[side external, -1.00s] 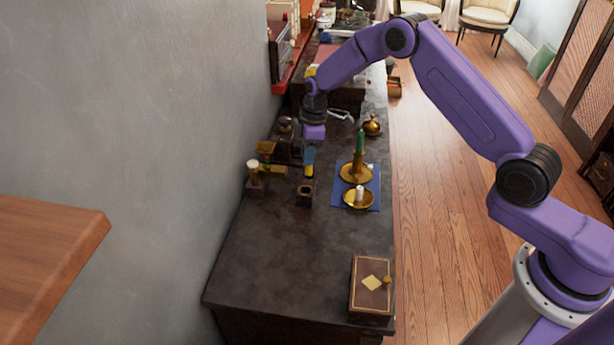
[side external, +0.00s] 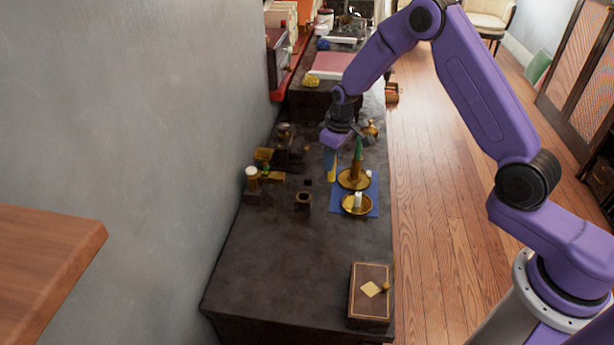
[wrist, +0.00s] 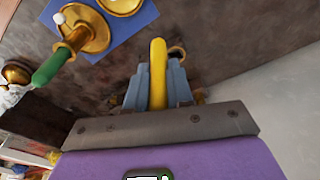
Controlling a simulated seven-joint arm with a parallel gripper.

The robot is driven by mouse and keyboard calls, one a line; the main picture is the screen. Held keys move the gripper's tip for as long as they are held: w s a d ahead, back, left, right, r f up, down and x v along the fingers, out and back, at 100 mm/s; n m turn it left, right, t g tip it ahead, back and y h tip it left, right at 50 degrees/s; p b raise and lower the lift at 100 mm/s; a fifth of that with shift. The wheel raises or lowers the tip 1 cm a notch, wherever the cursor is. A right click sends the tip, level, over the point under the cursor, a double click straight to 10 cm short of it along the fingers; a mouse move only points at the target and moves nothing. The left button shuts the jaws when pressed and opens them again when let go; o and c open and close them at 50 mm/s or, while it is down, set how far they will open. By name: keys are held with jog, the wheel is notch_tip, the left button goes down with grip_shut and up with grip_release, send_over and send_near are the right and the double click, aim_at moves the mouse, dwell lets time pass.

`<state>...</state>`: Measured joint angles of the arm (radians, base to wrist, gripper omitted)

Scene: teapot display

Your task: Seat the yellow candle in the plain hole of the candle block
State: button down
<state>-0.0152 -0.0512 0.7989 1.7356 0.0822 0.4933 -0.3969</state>
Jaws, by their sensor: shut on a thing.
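The yellow candle (side external: 332,173) hangs upright below my gripper (side external: 331,157), above the dark counter and left of the green candle. In the wrist view the yellow candle (wrist: 158,65) stands between the blue-grey fingers of my gripper (wrist: 157,88), which are shut on it. A small dark block (side external: 303,201) with an opening in its top stands on the counter, left of and nearer than the candle; it looks like the candle block. The candle is apart from it. In the wrist view a round rim (wrist: 178,51) shows partly behind the candle; I cannot tell whether it is the block's hole.
Brass items (side external: 265,172) stand left. A dark box (side external: 370,290) lies in front; the counter between is clear.

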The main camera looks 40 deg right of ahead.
jog(key=shift+w+a+f, duration=0.2)
jog(key=shift+w+f, duration=2.35)
jog(key=shift+f, duration=0.3)
jog(key=shift+w+a+f, duration=0.15)
jog(key=shift+w+f, duration=2.4)
jog(key=shift+f, duration=0.25)
jog(key=shift+f, duration=0.15)
jog(key=c, duration=1)
grip_release()
notch_tip(320, 180, up, 12)
jog(key=s, duration=0.1)
jog(key=shift+s+d, duration=0.2)
jog(key=shift+d, duration=0.1)
